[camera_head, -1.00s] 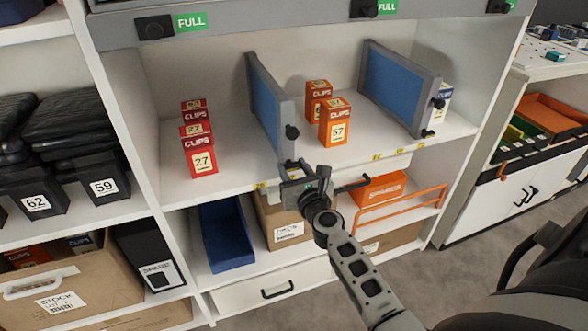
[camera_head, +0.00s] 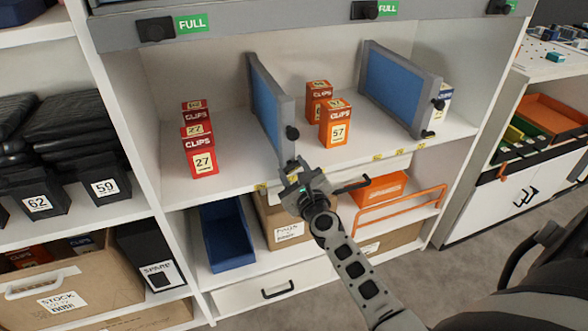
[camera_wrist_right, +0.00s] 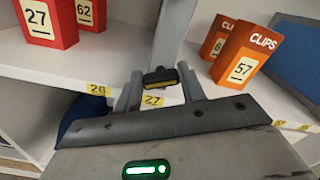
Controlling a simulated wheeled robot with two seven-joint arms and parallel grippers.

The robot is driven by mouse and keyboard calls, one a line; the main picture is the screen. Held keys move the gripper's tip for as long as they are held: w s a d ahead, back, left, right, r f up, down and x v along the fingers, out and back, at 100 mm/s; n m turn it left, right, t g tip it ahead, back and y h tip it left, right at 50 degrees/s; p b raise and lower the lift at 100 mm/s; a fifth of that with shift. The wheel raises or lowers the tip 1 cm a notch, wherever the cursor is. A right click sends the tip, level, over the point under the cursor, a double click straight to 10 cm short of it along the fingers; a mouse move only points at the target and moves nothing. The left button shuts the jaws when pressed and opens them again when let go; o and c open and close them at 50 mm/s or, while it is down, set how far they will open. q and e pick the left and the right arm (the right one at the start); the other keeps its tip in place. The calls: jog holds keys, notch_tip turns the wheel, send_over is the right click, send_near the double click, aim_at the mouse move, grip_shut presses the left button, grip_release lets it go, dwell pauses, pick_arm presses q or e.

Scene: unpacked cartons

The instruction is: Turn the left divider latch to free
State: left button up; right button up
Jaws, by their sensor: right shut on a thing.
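The left divider (camera_head: 266,105) is a blue panel in a grey frame, upright on the middle shelf. It has a round black knob (camera_head: 292,132) on its front post. Its latch (camera_wrist_right: 160,76), small and black with a yellow strip, sits at the foot of the post in the right wrist view. My right gripper (camera_head: 292,172) is at the shelf's front edge, below that post. In the wrist view its fingers (camera_wrist_right: 160,88) stand on both sides of the latch, shut on it. In the head view the gripper hides the latch. My left gripper is out of view.
Red clips boxes (camera_head: 201,160) stand left of the divider, orange ones (camera_head: 335,125) right of it. A second divider (camera_head: 398,88) stands further right, its latch (camera_head: 428,134) in plain view. Below are a blue bin (camera_head: 228,238) and a black handle (camera_head: 352,185).

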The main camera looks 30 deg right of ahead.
jog(key=n+p, duration=0.1)
jog(key=n, duration=0.5)
jog(key=shift+a+f+n, duration=0.1)
jog(key=shift+n, duration=0.2)
jog(key=n+p, duration=0.1)
jog(key=n, duration=0.3)
jog(key=shift+f+n, duration=0.1)
jog(key=shift+n, duration=0.2)
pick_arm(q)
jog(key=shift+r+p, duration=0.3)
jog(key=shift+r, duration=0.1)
pick_arm(e)
jog(key=shift+n, duration=0.6)
jog(key=shift+f, duration=0.1)
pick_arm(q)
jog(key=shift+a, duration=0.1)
pick_arm(e)
jog(key=o, duration=0.9)
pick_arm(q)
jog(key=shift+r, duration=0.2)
pick_arm(e)
jog(key=shift+o, duration=0.4)
jog(key=shift+s, duration=0.1)
